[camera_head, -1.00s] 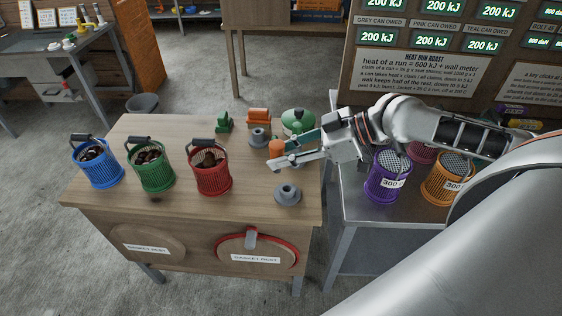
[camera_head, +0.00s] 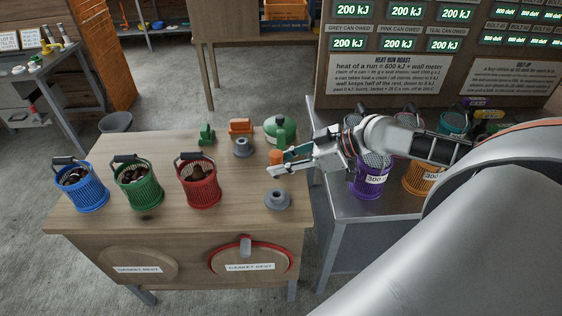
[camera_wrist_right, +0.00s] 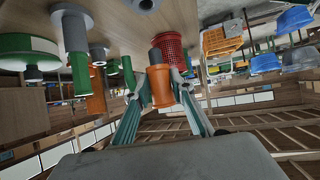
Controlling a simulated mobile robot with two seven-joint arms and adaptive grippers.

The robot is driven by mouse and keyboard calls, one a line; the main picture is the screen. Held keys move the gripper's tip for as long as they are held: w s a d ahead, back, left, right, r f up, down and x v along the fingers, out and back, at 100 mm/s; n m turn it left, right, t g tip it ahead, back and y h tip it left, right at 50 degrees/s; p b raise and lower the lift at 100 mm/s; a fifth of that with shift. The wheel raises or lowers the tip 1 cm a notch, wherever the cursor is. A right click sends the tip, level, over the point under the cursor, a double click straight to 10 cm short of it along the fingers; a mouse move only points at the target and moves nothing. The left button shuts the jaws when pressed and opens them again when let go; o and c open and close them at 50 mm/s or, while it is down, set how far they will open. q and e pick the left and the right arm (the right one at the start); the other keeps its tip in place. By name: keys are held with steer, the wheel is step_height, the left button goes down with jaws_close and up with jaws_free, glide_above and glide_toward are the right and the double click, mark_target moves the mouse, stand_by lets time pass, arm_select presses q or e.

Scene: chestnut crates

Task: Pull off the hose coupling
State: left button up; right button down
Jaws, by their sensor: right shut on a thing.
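My right gripper (camera_head: 274,163) is over the right side of the wooden table (camera_head: 110,217), its fingers shut on an orange cylindrical piece (camera_head: 276,157). The orange piece also shows in the right wrist view (camera_wrist_right: 161,88), between the fingertips, with a grey round end at its top. I take it for the hose coupling, but no label shows. Whether it still sits on something is not clear. A grey flanged fitting (camera_head: 277,199) stands at the table's front right, and another (camera_head: 243,147) stands farther back. My left gripper is not in view.
Blue (camera_head: 80,188), green (camera_head: 138,185) and red (camera_head: 198,182) baskets with dark contents stand on the left and middle of the table. A green round pot (camera_head: 280,128) stands behind the gripper. A metal side table (camera_head: 340,207) with purple and orange cans is at right.

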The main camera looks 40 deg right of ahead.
steer(key=shift+r, duration=0.15)
step_height(320, 180, down, 6)
steer(key=b, duration=0.3)
steer(key=shift+b, duration=0.3)
stand_by(0.5)
stand_by(0.5)
stand_by(0.4)
steer(key=shift+f, duration=0.2)
steer(key=shift+f, duration=0.35)
steer(key=shift+f+b, duration=0.35)
steer(key=shift+b, duration=0.05)
